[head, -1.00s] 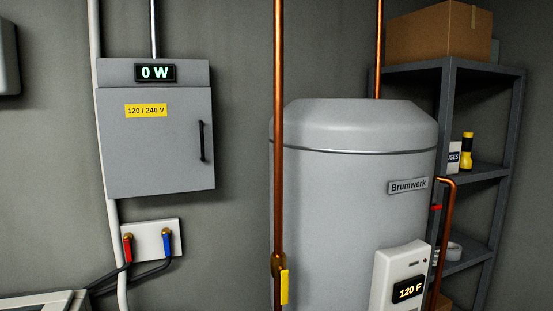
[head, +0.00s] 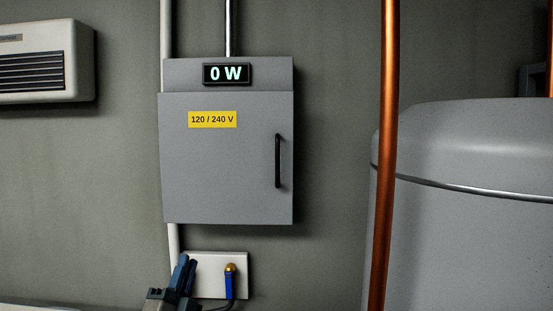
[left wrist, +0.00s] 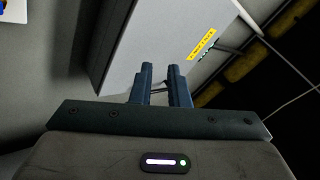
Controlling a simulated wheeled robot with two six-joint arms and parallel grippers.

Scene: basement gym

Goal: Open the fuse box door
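The grey fuse box (head: 228,74) hangs on the wall in the middle of the head view. Its door (head: 220,170) is shut and carries a yellow "120 / 240 V" label (head: 212,119). A black upright bar handle (head: 278,160) is near the door's right edge. My left gripper (head: 187,261) is below the box's lower left part, pointing up, empty and apart from the handle. In the left wrist view its two fingers (left wrist: 160,70) stand apart, with the grey box and yellow label (left wrist: 202,44) beyond them. My right gripper is out of view.
A white plate with a blue-handled valve (head: 230,280) is below the box, partly behind my left gripper. A copper pipe (head: 385,150) and grey tank (head: 465,240) stand to the right. A white vented unit (head: 45,62) hangs at the left. The wall beside the handle is clear.

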